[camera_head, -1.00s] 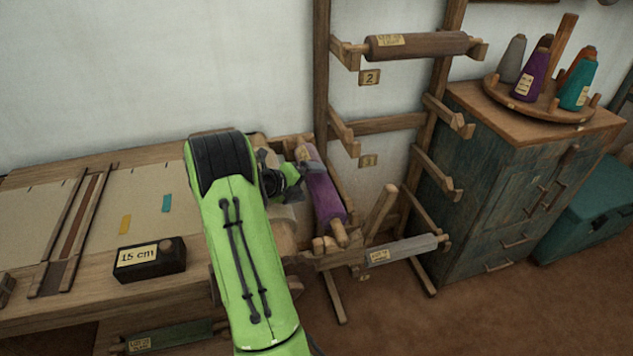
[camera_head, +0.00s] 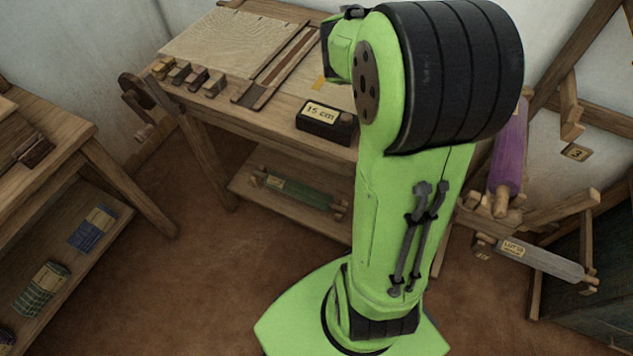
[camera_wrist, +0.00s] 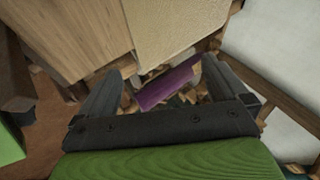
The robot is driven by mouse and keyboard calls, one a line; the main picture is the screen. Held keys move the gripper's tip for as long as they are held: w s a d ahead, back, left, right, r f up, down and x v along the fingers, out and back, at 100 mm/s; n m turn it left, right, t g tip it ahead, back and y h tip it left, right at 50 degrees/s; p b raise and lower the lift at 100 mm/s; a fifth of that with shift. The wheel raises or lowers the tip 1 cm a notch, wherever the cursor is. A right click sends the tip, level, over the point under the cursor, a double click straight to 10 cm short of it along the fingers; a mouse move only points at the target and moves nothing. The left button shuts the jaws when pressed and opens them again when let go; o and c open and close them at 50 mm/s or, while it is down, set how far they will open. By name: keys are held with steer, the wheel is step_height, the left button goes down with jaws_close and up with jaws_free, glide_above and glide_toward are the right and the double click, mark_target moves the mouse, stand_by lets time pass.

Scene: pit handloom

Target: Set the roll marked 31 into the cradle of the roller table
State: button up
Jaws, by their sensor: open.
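A purple roll (camera_head: 509,148) lies at the right end of the wooden table (camera_head: 268,118), with a wooden peg end toward me. No number 31 is readable on it. It also shows in the wrist view (camera_wrist: 168,87), beyond and between my fingers. Wooden supports surround it there; my arm hides most of that table end, so I cannot tell how it is seated. My gripper (camera_wrist: 163,69) is open and apart from the roll. In the head view my gripper is hidden.
A grey roll (camera_head: 548,264) with an unreadable tag rests on low pegs at right. A green roll (camera_head: 295,193) lies on the table's lower shelf. A black 15 cm block (camera_head: 326,123) stands on the table. Another shelved table (camera_head: 50,140) is at left. Floor between is clear.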

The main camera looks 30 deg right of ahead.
steer(key=a+r+n+t+y, duration=0.3)
steer(key=a+n+t, duration=0.1)
steer(key=a+n, duration=0.85)
steer(key=s+a+n+y, duration=0.2)
steer(key=s+a+n, duration=0.2)
steer(key=a+n, duration=0.4)
steer(key=s+a+n+t+y, duration=0.1)
steer(key=s+a+n+y, duration=0.1)
steer(key=s+a+n, duration=0.2)
steer(key=a+n, duration=0.3)
steer(key=n, duration=0.2)
steer(key=shift+s+a+r+y, duration=0.2)
steer(key=shift+s+a+y, duration=0.1)
steer(key=shift+a+y, duration=0.1)
